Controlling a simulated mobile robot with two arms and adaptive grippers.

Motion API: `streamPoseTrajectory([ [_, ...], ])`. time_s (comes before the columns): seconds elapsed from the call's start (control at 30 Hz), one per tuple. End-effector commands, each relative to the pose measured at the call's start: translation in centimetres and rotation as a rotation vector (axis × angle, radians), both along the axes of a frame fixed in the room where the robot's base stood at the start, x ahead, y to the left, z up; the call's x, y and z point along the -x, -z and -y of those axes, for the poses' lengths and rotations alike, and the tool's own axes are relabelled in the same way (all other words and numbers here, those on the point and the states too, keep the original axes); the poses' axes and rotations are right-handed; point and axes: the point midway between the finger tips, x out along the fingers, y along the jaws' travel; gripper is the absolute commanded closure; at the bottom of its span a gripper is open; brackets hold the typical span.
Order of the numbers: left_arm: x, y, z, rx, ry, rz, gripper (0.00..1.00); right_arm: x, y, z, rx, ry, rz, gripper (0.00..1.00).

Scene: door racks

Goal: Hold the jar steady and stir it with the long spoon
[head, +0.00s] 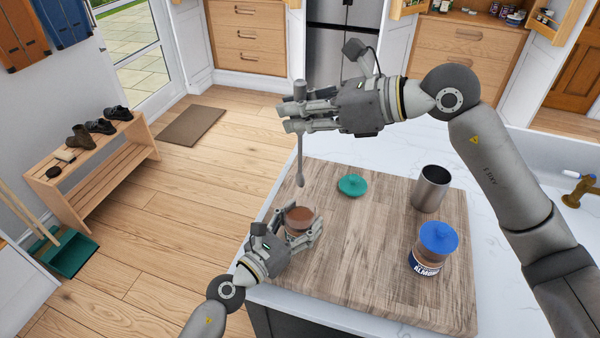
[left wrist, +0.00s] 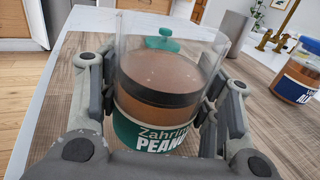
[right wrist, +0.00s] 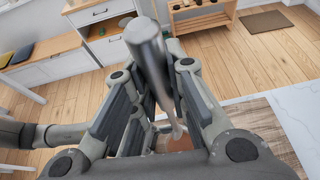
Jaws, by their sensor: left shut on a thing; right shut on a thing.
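The open jar (head: 300,221) of brown peanut butter stands upright near the board's left edge; its green label shows in the left wrist view (left wrist: 160,138). My left gripper (head: 302,238) is shut around the jar, a finger on each side. My right gripper (head: 290,116) is shut on the long metal spoon (head: 300,165), which hangs nearly upright, bowl down. In the right wrist view the spoon handle (right wrist: 150,50) runs down between the fingers. The spoon's bowl is above the jar; no spoon shows inside the jar in the left wrist view.
On the wooden board (head: 350,290) are a green lid (head: 352,185), a steel cup (head: 431,188) and a blue-lidded almond jar (head: 433,250). The white counter (head: 500,180) lies around the board. The board's middle is clear.

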Motion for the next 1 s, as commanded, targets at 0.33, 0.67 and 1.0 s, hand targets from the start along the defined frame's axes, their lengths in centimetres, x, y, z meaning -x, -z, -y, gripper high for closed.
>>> streamPoseTrajectory([
  [0.33,0.0,0.0,0.0,0.000,0.000,0.000,0.73,0.1,3.9,0.0,-0.001,-0.063,0.002,1.00],
  [0.67,0.0,0.0,0.0,0.000,0.000,0.000,0.73,0.1,6.4,0.1,-0.002,-0.062,0.001,1.00],
  [1.0,0.0,0.0,0.0,0.000,0.000,0.000,0.73,0.1,9.1,0.1,-0.001,-0.061,0.001,1.00],
])
